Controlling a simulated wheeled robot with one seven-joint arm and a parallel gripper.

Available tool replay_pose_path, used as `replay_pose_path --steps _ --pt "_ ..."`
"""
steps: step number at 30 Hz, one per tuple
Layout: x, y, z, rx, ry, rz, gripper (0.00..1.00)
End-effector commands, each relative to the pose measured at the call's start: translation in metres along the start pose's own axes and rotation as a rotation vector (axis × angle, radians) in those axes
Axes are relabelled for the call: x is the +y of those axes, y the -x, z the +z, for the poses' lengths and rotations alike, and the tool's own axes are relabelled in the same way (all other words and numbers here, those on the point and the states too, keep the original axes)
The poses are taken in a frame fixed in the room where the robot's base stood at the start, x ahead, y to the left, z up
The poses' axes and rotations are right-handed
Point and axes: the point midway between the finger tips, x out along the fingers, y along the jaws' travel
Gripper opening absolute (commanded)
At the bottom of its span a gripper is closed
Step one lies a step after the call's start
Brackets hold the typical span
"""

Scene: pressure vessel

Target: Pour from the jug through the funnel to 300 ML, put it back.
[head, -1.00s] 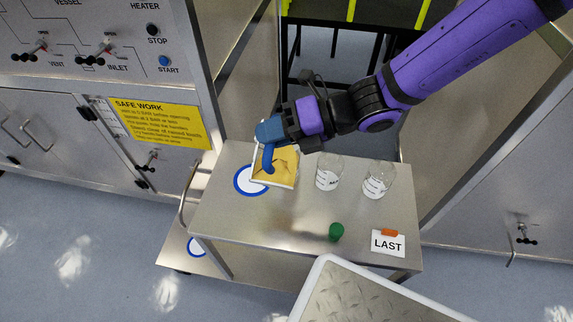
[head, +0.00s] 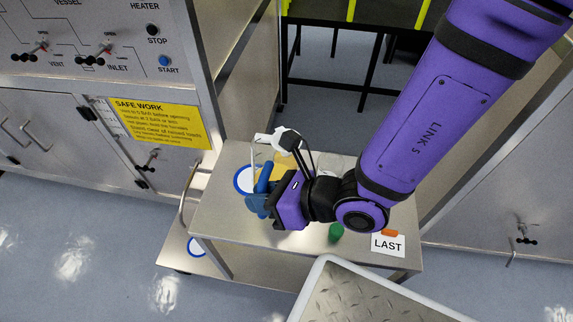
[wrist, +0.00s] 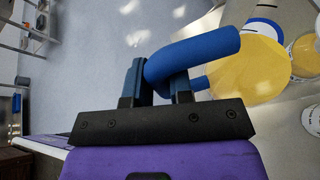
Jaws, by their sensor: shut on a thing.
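My gripper (head: 258,204) is over the left part of the steel table, and its fingers also show in the wrist view (wrist: 160,86). It is shut on the blue handle (wrist: 195,52) of the jug. The jug's yellow contents (wrist: 248,72) show beyond the handle; they are partly visible in the head view (head: 284,166). A pale, spout-like shape (head: 268,139) shows above them; I cannot tell whether it is the funnel. A round glass vessel (wrist: 306,55) with yellow in it stands close to the jug in the wrist view. My arm hides the labelled glassware in the head view.
A blue-ringed white disc (head: 241,180) lies on the steel table (head: 215,215). A green item (head: 336,232) and a "LAST" card (head: 388,245) with an orange piece are at the front right. A control cabinet (head: 90,80) stands left. The table's front left is clear.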

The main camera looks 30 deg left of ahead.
Motion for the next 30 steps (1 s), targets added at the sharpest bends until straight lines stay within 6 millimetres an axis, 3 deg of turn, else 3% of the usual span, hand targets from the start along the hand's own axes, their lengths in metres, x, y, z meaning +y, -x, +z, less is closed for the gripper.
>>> replay_pose_path --steps 8,19,30 --pt "0.012 -0.013 -0.035 -0.048 0.228 -0.091 0.0" --pt "0.011 -0.011 -0.032 -0.055 0.243 -0.099 0.0" --pt "0.019 0.0 -0.009 -0.056 0.243 -0.097 0.0"
